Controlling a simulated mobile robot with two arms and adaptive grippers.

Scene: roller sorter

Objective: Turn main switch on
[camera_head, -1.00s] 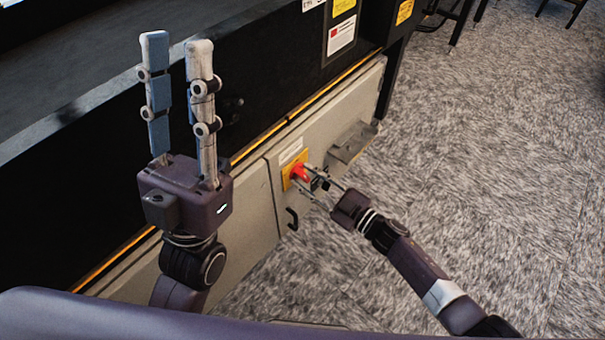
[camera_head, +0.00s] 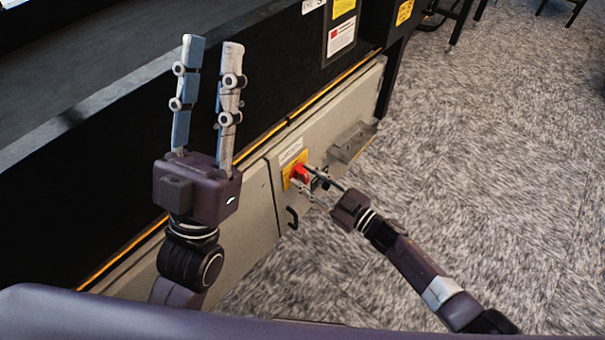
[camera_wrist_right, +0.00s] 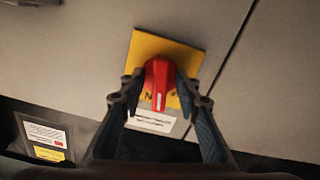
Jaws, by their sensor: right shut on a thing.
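The main switch is a red rotary knob (camera_head: 300,174) on a yellow plate (camera_head: 288,168), set on the grey cabinet front. In the right wrist view the red knob (camera_wrist_right: 159,82) sits between my right gripper's fingers, with a white mark at its end near the plate's lower edge. The yellow plate (camera_wrist_right: 150,45) shows around it. My right gripper (camera_head: 313,180) is shut on the knob, and it also shows in the right wrist view (camera_wrist_right: 160,88). My left gripper (camera_head: 213,42) is open and empty, fingers pointing up, in front of the dark machine side.
A grey box (camera_head: 352,141) juts from the cabinet right of the switch. A black handle (camera_head: 292,218) sits below it. A white label (camera_head: 290,151) is above the plate. Carpeted floor (camera_head: 480,180) at the right is open.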

